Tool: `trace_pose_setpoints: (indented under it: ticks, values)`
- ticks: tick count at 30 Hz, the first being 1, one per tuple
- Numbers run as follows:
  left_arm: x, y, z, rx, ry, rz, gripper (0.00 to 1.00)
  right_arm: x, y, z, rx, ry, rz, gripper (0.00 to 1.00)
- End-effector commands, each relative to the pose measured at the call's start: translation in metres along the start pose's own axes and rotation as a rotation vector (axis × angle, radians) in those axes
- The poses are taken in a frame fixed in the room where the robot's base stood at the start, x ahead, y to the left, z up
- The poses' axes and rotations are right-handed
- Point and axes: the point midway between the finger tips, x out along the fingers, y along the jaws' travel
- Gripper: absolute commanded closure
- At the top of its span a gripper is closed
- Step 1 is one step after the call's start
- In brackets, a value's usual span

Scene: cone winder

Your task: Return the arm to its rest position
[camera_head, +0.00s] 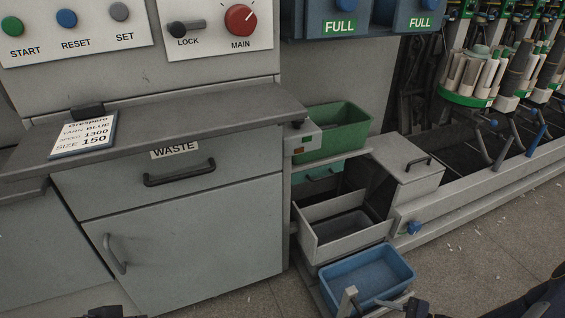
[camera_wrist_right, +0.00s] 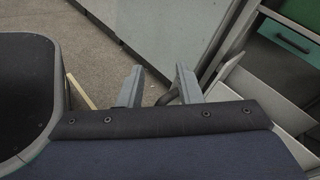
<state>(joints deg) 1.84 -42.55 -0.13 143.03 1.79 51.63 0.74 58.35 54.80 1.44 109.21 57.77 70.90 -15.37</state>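My right gripper (camera_wrist_right: 158,68) shows in the right wrist view with its two grey fingers apart and nothing between them. In the head view the right gripper (camera_head: 369,297) is at the bottom edge, in front of the blue bin (camera_head: 368,274) and overlapping its near edge; I cannot tell whether they touch. My right arm comes in from the bottom right corner. At the bottom left of the head view only a small dark piece of my left arm shows. The left gripper's fingers are out of the frame.
A grey cabinet with a WASTE drawer (camera_head: 180,172) and a jutting worktop (camera_head: 200,125) stands at the left. A green bin (camera_head: 331,131) and grey open box (camera_head: 342,226) are behind the blue bin. A machine rail (camera_head: 480,190) runs right.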

Motion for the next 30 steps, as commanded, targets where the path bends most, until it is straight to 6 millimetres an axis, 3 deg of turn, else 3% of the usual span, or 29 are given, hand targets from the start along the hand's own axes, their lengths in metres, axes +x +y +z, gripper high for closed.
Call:
trace_pose_setpoints:
  ticks: [1, 6, 15, 21, 30]
  values:
    - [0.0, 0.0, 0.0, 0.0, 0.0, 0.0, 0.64, 0.002, -0.009, 0.026, -0.09, 0.02, 0.094, 0.68]
    - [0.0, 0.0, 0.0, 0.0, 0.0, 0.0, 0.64, 0.007, -0.015, 0.1, -0.354, 0.097, 0.364, 0.68]
    - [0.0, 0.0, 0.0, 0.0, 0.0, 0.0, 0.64, 0.0, 0.007, 0.203, -0.874, 0.294, 0.71, 0.68]
    - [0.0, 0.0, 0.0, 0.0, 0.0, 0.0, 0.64, -0.013, 0.026, 0.243, -1.204, 0.439, 0.811, 0.68]
    - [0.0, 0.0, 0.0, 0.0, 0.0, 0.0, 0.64, -0.028, 0.039, 0.268, -1.521, 0.588, 0.821, 0.68]
